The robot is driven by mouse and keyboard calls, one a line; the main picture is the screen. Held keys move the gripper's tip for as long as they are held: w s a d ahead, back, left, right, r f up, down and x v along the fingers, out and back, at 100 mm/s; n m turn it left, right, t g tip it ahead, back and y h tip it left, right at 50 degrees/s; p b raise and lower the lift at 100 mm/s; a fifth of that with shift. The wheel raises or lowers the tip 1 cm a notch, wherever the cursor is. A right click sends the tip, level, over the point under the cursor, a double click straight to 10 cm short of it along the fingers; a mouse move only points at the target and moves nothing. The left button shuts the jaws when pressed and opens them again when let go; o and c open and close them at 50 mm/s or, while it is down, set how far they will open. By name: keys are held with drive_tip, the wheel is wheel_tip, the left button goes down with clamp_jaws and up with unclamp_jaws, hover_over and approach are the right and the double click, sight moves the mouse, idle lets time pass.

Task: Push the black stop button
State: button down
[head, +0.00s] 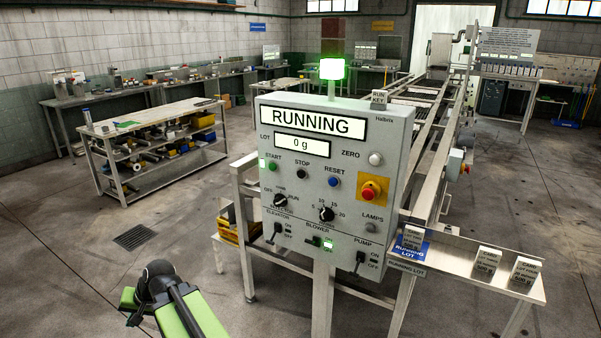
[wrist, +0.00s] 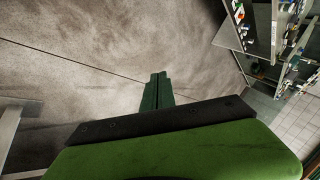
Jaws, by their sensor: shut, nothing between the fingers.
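The black stop button (head: 301,174) sits on the grey control panel (head: 392,125) in the head view, under the label STOP. It lies between the green start button (head: 272,166) and the blue reset button (head: 334,181). The panel display (head: 313,122) reads RUNNING. My gripper (wrist: 158,76) is shut and empty in the wrist view, over bare floor. In the head view my arm is low at the bottom left, well apart from the panel. The stop button does not show in the wrist view.
A red knob on a yellow plate (head: 371,191), a white zero button (head: 376,159) and several dials and switches share the panel. A green lamp (head: 332,69) is lit above it. A side shelf (head: 460,262) juts out at right. The floor left of the panel is open.

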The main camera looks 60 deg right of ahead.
sight(301, 174)
drive_tip(key=d+r+m+t+h+p, duration=0.15)
drive_tip(key=d+r+m, duration=0.3)
drive_tip(key=d, duration=0.45)
drive_tip(key=s+d+r+m+t+h, duration=0.1)
drive_tip(key=d+r+m+t+h, duration=0.25)
drive_tip(key=d, duration=0.55)
drive_tip(key=d+r+m+t+p, duration=0.1)
drive_tip(key=d+r+m+t, duration=0.1)
drive_tip(key=d+r+m, duration=0.55)
drive_tip(key=s+d+r+m+h, duration=0.2)
drive_tip(key=s+d, duration=0.3)
drive_tip(key=d, duration=0.3)
drive_tip(key=s+d+r+m+h+p, duration=0.1)
drive_tip(key=s+d+m+h, duration=0.3)
drive_tip(key=d, duration=0.5)
drive_tip(key=s+d+r+m+g+h, duration=0.1)
drive_tip(key=s+d+r+m+h, duration=0.2)
drive_tip(key=s+d, duration=0.5)
drive_tip(key=shift+s+d+r+m+h+p, duration=0.2)
drive_tip(key=shift+r+m+h+p, duration=0.3)
drive_tip(key=shift+m, duration=0.45)
drive_tip(key=shift+r, duration=0.1)
drive_tip(key=d, duration=0.8)
drive_tip(key=shift+d, duration=0.3)
drive_tip(key=shift+d, duration=0.1)
